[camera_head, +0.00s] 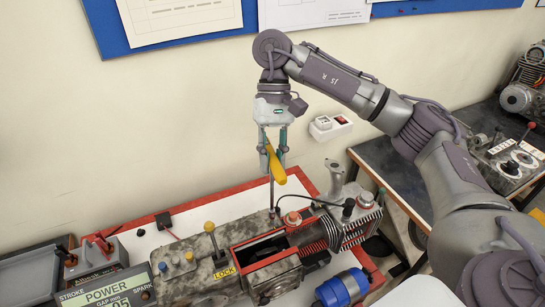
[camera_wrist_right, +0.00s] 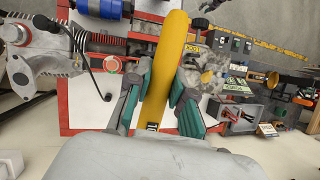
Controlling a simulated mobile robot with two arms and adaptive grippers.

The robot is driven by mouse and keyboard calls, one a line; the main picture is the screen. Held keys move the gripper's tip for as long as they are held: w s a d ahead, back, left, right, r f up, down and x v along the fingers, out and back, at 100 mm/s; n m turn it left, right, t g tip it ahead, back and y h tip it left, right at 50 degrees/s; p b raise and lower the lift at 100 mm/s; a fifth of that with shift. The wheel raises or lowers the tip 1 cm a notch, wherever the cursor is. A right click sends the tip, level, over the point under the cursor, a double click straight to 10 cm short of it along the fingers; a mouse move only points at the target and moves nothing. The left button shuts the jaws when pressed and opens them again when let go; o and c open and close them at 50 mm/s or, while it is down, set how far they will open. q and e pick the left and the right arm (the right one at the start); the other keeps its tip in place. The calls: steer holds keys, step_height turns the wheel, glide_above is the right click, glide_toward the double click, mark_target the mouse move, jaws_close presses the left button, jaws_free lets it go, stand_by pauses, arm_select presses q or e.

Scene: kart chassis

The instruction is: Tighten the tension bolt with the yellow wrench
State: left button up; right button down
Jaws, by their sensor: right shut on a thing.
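My right gripper (camera_head: 272,158) hangs pointing down above the machine, in front of the wall. Its teal fingers are shut on the yellow wrench (camera_head: 277,168), whose handle is tilted. In the right wrist view the yellow wrench (camera_wrist_right: 172,50) runs from the top edge down between the fingers of the gripper (camera_wrist_right: 162,88). A thin grey rod shows below the gripper in the head view; I cannot tell whether it belongs to the wrench or the machine. I cannot make out the tension bolt for certain. My left gripper is not in view.
The kart engine assembly (camera_head: 205,248) stands on a red-edged white bench (camera_head: 145,236). It carries a finned cylinder (camera_head: 355,222), a yellow-knobbed lever (camera_head: 211,232) and a red-capped part (camera_head: 292,219). A blue cylinder (camera_head: 342,287) is at front right. A dark workbench (camera_head: 385,165) stands right.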

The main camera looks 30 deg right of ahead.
steer(key=shift+f+b, duration=0.75)
steer(key=shift+b, duration=0.05)
stand_by(0.4)
